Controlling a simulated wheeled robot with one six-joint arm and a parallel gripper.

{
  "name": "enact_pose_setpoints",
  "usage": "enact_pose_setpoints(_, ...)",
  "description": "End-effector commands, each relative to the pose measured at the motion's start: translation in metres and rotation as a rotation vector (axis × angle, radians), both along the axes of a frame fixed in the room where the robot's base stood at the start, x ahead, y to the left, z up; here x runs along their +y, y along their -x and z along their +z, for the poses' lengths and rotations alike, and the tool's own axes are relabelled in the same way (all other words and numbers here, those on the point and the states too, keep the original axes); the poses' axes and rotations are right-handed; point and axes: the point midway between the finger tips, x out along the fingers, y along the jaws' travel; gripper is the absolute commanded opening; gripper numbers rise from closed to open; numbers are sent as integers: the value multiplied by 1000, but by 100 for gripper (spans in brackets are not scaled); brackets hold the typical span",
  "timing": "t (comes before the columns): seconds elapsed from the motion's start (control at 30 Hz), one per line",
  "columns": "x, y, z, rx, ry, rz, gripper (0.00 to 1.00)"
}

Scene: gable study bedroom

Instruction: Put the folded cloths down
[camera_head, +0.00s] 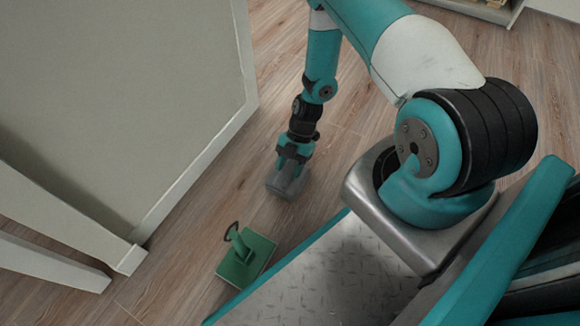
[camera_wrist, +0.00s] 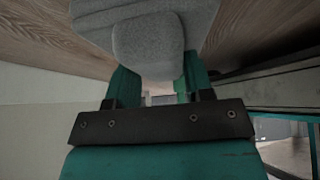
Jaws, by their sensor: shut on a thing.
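The folded cloths (camera_head: 286,183) are a small grey bundle at the end of my arm, over the wooden floor in the head view. In the wrist view the grey folded cloths (camera_wrist: 150,48) fill the space between and beyond the fingers. My gripper (camera_head: 291,158) points down and is shut on the cloths. Its two teal fingers stand on either side of the bundle in the wrist view (camera_wrist: 157,78). The bundle is at or close above the floor; I cannot tell whether it touches.
A green flat-based object with an upright handle (camera_head: 246,262) stands on the floor (camera_head: 190,250) between the cloths and the picture's lower edge. A pale wall or panel (camera_head: 120,90) with a white skirting edge rises on the left. Bare floor lies around the cloths.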

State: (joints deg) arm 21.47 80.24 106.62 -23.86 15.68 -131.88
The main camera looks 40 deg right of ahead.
Motion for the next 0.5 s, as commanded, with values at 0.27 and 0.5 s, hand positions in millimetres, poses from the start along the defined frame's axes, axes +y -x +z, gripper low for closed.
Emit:
enact_pose_setpoints(0.27, 0, 0, -2, 0, 0, 0, 73)
enact_pose_setpoints(0.5, 0, 0, 3, 0, 0, 0, 73)
